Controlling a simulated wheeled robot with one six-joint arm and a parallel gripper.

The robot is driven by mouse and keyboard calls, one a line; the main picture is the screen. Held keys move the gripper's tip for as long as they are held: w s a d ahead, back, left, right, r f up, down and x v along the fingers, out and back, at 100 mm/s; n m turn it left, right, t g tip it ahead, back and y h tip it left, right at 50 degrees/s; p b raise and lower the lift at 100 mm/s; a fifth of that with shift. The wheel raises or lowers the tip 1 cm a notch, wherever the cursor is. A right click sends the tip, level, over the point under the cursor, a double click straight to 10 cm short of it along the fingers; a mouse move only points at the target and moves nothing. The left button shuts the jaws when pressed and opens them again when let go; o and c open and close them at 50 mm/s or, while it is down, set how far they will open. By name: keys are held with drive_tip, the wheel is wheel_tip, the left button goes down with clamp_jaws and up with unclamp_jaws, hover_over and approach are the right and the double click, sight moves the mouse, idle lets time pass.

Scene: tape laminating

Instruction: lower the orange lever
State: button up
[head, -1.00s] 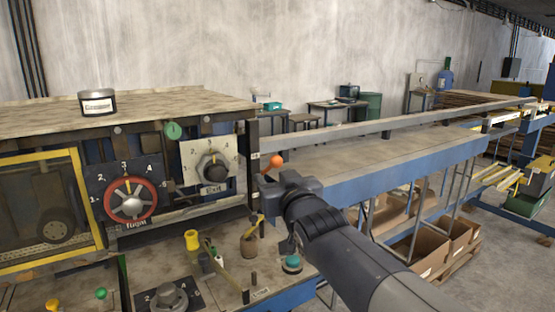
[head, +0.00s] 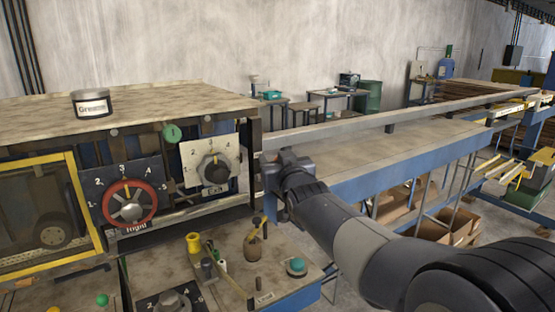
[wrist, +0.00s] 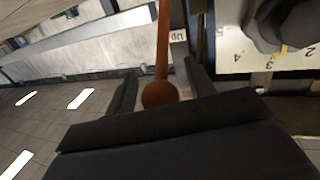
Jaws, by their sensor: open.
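The orange lever (wrist: 162,50) shows in the wrist view as a long rod ending in a round orange knob (wrist: 160,94). My gripper (head: 272,170) is at the right end of the machine panel in the head view and hides the lever there. In the wrist view, its two dark fingers stand apart, one on each side of the knob. The knob lies between them, with gaps visible at both sides. A white label reading "Up" (wrist: 178,36) is beside the rod.
The panel's Exit dial (head: 214,168) is just left of my gripper and also shows in the wrist view (wrist: 285,20). A red-rimmed dial (head: 130,205) is further left. A long conveyor rail (head: 390,128) runs to the right behind my arm. Small levers and knobs stand on the lower shelf.

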clamp_jaws()
idle(0.3)
drive_tip(key=shift+f+b, duration=0.15)
drive_tip(key=shift+b, duration=0.15)
wheel_tip(320, 180, down, 6)
drive_tip(key=s+d+m+t+b, duration=0.1)
drive_tip(key=t+b, duration=0.5)
drive_tip(key=b, duration=1.8)
drive_tip(key=shift+s+d+m+y, duration=0.35)
drive_tip(key=shift+s+m+y, duration=0.05)
drive_tip(key=shift+s+m, duration=0.35)
drive_tip(key=shift+f+b, duration=0.25)
drive_tip(key=shift+b, duration=0.3)
